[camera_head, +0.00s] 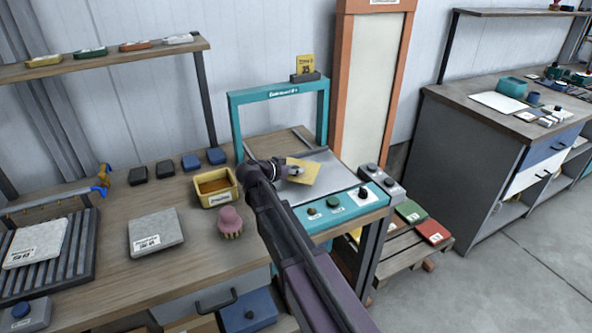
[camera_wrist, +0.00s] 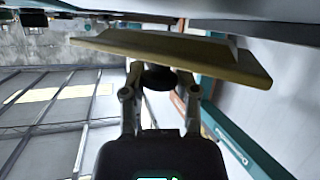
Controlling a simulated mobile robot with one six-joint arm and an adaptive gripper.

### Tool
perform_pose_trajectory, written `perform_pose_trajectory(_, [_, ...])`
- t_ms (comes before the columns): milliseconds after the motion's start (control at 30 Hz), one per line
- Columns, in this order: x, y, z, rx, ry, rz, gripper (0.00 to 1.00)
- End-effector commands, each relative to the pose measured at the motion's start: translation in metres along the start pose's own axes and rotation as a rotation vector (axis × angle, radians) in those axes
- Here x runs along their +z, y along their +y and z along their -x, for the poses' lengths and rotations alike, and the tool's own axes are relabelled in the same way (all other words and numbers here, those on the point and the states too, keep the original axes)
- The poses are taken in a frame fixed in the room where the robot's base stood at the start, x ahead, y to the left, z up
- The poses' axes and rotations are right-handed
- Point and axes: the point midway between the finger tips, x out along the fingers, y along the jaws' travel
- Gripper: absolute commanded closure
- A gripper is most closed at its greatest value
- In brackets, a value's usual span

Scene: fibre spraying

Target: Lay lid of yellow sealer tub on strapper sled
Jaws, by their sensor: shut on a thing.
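The yellow lid (camera_head: 304,173) is over the grey plate of the strapper sled (camera_head: 328,192), inside the teal machine; I cannot tell whether they touch. My gripper (camera_head: 291,170) is shut on the lid. In the wrist view my gripper (camera_wrist: 158,78) has its fingers around a dark knob on the lid (camera_wrist: 190,52), which spans the upper part of the picture and looks slightly tilted. The yellow sealer tub (camera_head: 217,201) stands open on the bench left of my arm, with brown contents showing. My arm hides the left part of the sled.
The teal arch (camera_head: 233,125) of the strapper rises behind the sled, with a control panel (camera_head: 345,204) in front. A pink brush (camera_head: 230,221) stands beside the tub. A grey block (camera_head: 155,231) lies further left on the bench. Small dark and blue blocks line the back.

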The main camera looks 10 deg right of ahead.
Motion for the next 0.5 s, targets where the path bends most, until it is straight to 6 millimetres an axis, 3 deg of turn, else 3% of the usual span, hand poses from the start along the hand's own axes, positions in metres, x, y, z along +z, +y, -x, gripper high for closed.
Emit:
perform_pose_trajectory(367, [0.0114, 0.004, -0.0029, 0.005, -0.012, 0.001, 1.0])
perform_pose_trajectory(400, [0.0118, 0.0045, -0.0029, 0.006, -0.012, 0.002, 0.55])
perform_pose_trajectory(500, [0.0126, 0.0055, -0.0031, 0.007, -0.012, 0.003, 0.26])
